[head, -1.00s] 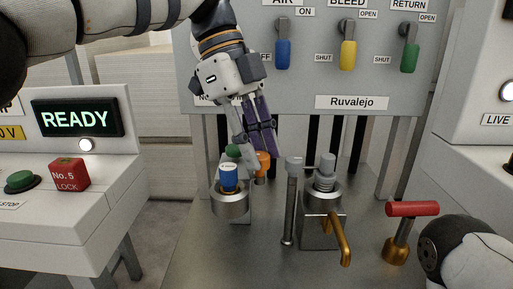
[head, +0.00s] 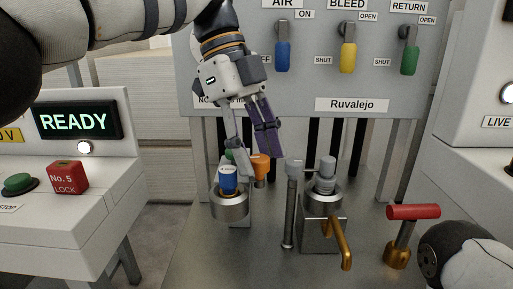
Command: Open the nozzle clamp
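My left gripper (head: 257,158) points down at the middle of the bench, its two fingers spread apart. Its grey finger ends near the blue nozzle (head: 228,181), and its purple-padded finger ends just right of the orange nozzle (head: 260,166). Whether it touches either is unclear. The blue nozzle stands in a round metal holder (head: 230,207); a green one (head: 229,156) is partly hidden behind it. Right of the gripper, a metal block with a threaded top and brass lever (head: 338,238) looks like the nozzle clamp; the lever hangs down to the right. My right gripper is out of view.
A slim metal post (head: 290,210) stands between the holder and the block. A red T-handle (head: 411,212) stands at right, near my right arm. A panel with blue, yellow and green levers (head: 410,58) is behind. A READY console (head: 75,120) stands left.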

